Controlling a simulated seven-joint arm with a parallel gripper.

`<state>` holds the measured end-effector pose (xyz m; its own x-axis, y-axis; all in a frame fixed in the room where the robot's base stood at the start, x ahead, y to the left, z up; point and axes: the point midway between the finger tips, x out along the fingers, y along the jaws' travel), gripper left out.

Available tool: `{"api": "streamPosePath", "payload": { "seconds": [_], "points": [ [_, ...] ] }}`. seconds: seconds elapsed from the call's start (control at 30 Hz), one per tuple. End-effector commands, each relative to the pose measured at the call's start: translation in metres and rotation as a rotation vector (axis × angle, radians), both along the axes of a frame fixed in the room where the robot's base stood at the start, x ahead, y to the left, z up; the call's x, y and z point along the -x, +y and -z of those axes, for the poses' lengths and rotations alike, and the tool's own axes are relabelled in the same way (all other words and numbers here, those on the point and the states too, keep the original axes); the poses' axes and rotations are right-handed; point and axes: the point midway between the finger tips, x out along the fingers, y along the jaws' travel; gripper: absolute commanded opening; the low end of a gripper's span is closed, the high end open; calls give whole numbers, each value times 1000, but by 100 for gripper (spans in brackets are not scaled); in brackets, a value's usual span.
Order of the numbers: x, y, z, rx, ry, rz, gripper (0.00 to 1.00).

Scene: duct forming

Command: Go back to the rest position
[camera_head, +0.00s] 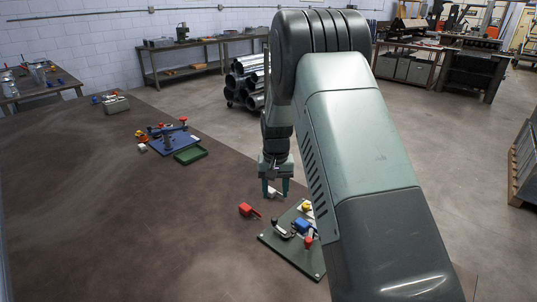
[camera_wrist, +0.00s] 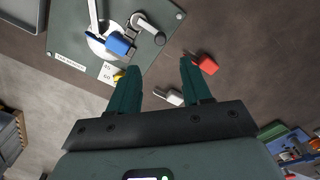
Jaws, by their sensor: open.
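My gripper (camera_head: 277,187) hangs from my arm above the brown table (camera_head: 100,215), its two green fingers pointing down. In the wrist view the fingers (camera_wrist: 159,82) are spread apart with nothing between their tips. A small white piece (camera_wrist: 170,96) lies on the table beneath the gripper. A red-handled piece (camera_head: 247,209) lies to the left of the gripper in the head view; it also shows in the wrist view (camera_wrist: 205,64). A dark green plate (camera_head: 296,254) with a blue block (camera_head: 302,225) and a clamp stands just in front of the gripper. My arm hides part of the plate.
A blue board (camera_head: 174,142) with several parts and a green tray (camera_head: 190,155) lie farther back on the table. A grey part (camera_head: 116,104) sits near the far edge. The table's left and front are bare. Metal pipes (camera_head: 245,82) stand on the floor behind.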

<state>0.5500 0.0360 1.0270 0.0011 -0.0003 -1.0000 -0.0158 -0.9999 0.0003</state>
Motion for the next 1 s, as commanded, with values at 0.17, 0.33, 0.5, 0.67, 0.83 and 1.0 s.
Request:
{"api": "streamPosePath", "payload": {
  "seconds": [0.17, 0.33, 0.5, 0.67, 0.83, 1.0],
  "points": [
    [8, -4, -44, -7, -38, -1, 48],
    [41, -15, -127, -17, -112, -8, 48],
    [93, -27, -199, -24, -186, -15, 48],
    [151, -38, -249, -26, -260, -24, 48],
    [218, -47, -282, -22, -337, -35, 48],
    [283, -56, -294, -11, -412, -45, 48]
  ]
}}
